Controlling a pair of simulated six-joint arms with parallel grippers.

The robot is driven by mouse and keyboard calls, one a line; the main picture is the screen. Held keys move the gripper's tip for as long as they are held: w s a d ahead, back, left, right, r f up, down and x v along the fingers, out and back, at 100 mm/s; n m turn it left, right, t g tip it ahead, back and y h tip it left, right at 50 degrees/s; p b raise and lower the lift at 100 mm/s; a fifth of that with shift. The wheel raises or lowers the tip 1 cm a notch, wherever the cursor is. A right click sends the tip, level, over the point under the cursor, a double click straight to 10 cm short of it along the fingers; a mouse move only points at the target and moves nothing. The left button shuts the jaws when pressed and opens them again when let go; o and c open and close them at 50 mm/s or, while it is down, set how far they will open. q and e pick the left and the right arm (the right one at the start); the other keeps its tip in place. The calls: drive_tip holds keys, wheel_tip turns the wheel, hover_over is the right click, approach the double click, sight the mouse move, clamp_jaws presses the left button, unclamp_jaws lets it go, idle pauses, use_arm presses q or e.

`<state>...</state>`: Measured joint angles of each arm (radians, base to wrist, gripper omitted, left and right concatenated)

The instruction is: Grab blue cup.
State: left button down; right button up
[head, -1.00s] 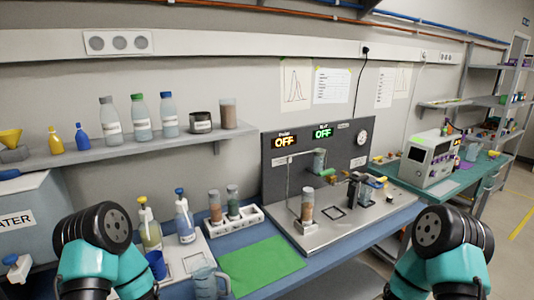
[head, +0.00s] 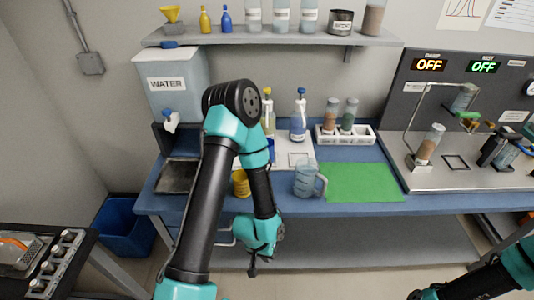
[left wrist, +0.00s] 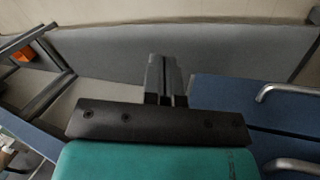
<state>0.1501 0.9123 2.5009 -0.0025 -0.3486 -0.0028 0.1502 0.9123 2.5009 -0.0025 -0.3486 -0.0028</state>
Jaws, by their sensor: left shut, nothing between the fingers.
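A small patch of blue (head: 271,149), likely the blue cup, shows at the right edge of my left arm in the head view; my arm hides the rest. A yellow cup (head: 241,184) stands near the bench's front edge, partly behind the same arm. My left gripper (head: 252,272) hangs in front of and below the bench edge, apart from both cups. In the left wrist view its fingers (left wrist: 166,80) are together and empty. Only the end of my right arm shows at the bottom right; its fingers are not clear.
A measuring jug (head: 307,180) and a green mat (head: 364,182) are on the blue bench, right of my left arm. Wash bottles (head: 298,120) and a tube rack (head: 345,136) stand behind. A water tank (head: 172,84) is at back left.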

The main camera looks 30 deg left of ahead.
use_arm(q)
drive_tip(key=c, duration=1.8)
unclamp_jaws()
drive_tip(key=o, duration=1.7)
drive_tip(key=shift+c, duration=0.2)
